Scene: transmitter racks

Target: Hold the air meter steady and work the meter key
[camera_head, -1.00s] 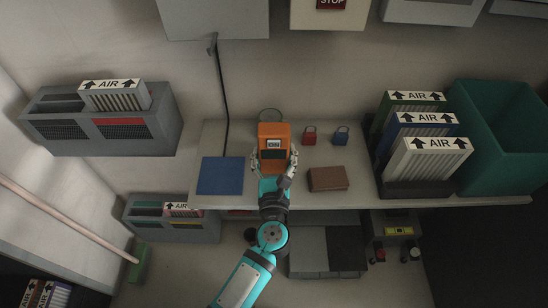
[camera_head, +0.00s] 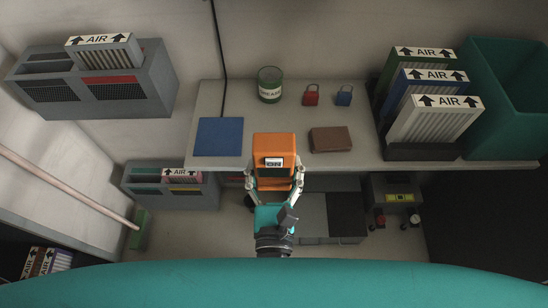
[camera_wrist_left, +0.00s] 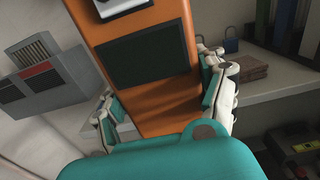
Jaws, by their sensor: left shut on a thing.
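The air meter (camera_head: 274,147) is an orange block with a white panel reading "ON" near its top, in front of the table's near edge in the head view. My left gripper (camera_head: 274,188) is shut on its lower part, one finger on each side. In the left wrist view the air meter (camera_wrist_left: 155,95) fills the middle, with a dark blank screen and part of the white panel at the top edge. The left gripper (camera_wrist_left: 165,105) has its pads against both sides there. I cannot make out a meter key. My right gripper is not in view.
The table (camera_head: 222,103) holds a blue mat (camera_head: 218,137), a green grease can (camera_head: 269,85), red (camera_head: 311,96) and blue (camera_head: 344,96) padlocks and a brown block (camera_head: 331,139). Air filters (camera_head: 435,118) and a teal bin (camera_head: 510,95) stand right. Grey filter housings (camera_head: 100,85) are left.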

